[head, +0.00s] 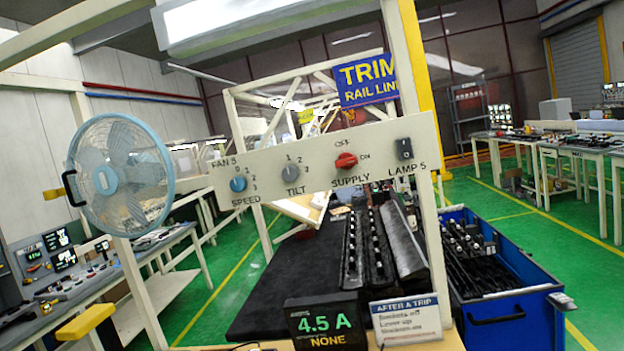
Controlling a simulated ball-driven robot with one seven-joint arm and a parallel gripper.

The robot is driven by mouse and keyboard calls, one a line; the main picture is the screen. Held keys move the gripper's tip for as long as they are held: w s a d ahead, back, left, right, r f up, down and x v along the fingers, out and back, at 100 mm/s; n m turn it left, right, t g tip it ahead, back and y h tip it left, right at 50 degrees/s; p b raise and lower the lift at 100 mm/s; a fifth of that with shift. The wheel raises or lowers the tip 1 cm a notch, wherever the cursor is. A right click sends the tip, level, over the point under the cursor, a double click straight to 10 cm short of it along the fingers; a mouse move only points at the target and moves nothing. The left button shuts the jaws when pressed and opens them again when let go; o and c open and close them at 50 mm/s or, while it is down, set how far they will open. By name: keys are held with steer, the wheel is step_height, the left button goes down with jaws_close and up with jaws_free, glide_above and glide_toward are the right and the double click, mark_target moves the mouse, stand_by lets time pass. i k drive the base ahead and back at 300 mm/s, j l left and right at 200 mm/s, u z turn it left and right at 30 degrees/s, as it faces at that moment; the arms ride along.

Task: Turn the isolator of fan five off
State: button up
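A cream control panel (270,187) labelled FAN 5 spans the middle of the view, tilted up to the right. Its red SUPPLY knob (346,160), the isolator, has OFF marked above and ON at its right. Its grip looks roughly sideways, toward ON. Left of it are the grey TILT knob (291,171) and the blue SPEED knob (238,184). The black LAMP 5 switch (404,149) is at the right. The blue fan (120,175) with a black handle stands left of the panel. My gripper does not show, so its state is hidden.
Below the panel are a display (326,322) reading 4.5 A, NONE, and an AFTER A TRIP card (405,318). A dark bench with black trim parts (371,250) lies behind. A blue bin (520,310) stands right. The space before the panel looks clear.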

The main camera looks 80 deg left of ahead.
mark_target(346, 161)
steer(key=u, duration=1.9)
